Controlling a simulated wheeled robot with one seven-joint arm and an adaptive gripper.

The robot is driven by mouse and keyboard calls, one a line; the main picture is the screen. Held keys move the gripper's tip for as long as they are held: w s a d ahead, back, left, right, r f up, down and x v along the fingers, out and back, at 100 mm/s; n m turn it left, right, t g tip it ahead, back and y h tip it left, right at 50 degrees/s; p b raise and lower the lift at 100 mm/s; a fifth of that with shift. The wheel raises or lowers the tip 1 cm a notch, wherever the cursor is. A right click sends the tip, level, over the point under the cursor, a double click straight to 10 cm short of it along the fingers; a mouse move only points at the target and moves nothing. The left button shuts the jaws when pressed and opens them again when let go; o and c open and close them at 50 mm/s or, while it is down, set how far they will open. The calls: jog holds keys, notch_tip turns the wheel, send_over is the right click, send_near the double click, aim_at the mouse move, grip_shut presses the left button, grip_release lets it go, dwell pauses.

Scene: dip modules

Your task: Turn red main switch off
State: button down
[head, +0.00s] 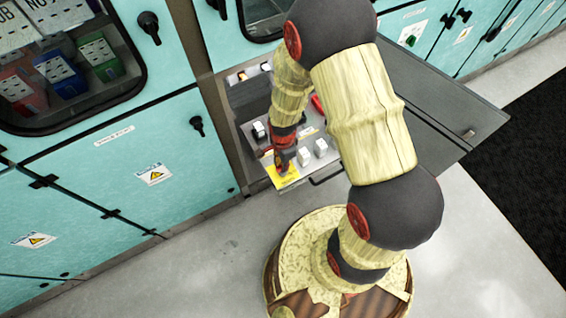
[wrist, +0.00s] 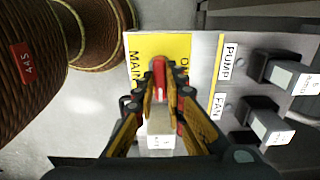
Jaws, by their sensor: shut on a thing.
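The red main switch (wrist: 158,72) sits on a yellow plate (wrist: 145,47) marked MAIN and ON in the wrist view. A pale lever with a white label (wrist: 160,141) stands out from it toward the camera. My gripper (wrist: 162,98) is shut on the switch, one finger on each side of the lever. The fingers hide parts of the switch and plate. In the head view, my gripper (head: 284,160) is at the yellow plate (head: 284,182) at the panel's lower left corner, and the switch is mostly hidden there.
Black switches with pale levers, labelled PUMP (wrist: 287,75) and FAN (wrist: 265,122), stand close to the right in the wrist view. An open grey door (head: 430,105) stands right of the panel. Turquoise cabinets (head: 100,165) line the left.

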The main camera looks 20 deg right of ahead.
dwell(0.4)
jog(key=c, duration=1.9)
grip_release()
jog(key=shift+o, duration=0.3)
notch_tip(320, 180, up, 12)
